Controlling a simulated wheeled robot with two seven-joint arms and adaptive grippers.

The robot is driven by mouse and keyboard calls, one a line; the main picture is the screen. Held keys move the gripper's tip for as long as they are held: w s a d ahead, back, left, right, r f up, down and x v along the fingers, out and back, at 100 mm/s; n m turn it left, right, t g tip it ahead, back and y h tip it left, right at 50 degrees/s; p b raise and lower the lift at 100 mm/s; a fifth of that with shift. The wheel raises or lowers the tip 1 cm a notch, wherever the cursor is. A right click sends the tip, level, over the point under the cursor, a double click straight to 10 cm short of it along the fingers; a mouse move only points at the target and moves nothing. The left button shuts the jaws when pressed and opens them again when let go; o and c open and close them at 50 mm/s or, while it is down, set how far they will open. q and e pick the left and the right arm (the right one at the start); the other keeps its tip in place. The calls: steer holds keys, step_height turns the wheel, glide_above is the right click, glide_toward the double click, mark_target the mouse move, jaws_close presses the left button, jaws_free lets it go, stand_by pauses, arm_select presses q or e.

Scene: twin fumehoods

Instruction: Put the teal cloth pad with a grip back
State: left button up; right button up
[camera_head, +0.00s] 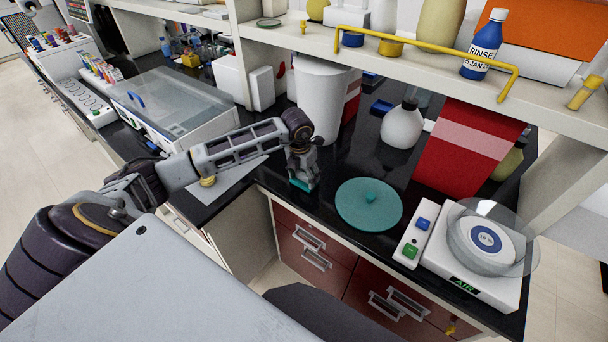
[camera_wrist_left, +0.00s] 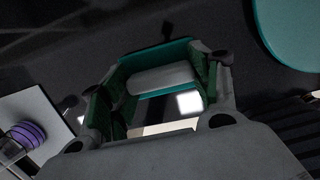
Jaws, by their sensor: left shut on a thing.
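The teal cloth pad with a grip (camera_head: 301,185) is at the fingertips of my left gripper (camera_head: 303,172), low over the black bench top near its front edge. In the left wrist view, the pad (camera_wrist_left: 150,54) shows its teal edges and a pale grey grip (camera_wrist_left: 160,78) between the fingers of the left gripper (camera_wrist_left: 160,85), which is shut on it. I cannot tell whether the pad touches the bench. My right gripper is not in view.
A white balance (camera_head: 475,265), red bin (camera_head: 465,150), white bottle (camera_head: 402,128) and white canister (camera_head: 322,105) stand around. A shelf (camera_head: 400,68) overhangs the back. A pale sheet (camera_head: 228,181) lies left.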

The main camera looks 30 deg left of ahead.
mark_target(301, 184)
arm_select(q)
steer(key=shift+f, duration=0.15)
steer(key=o, duration=1.1)
steer(key=shift+c, duration=0.2)
steer(key=shift+r, duration=0.2)
step_height(301, 184, up, 12)
steer(key=s+b, duration=0.1)
steer(key=b, duration=0.1)
steer(key=shift+s, duration=0.4)
steer(key=shift+f, duration=0.1)
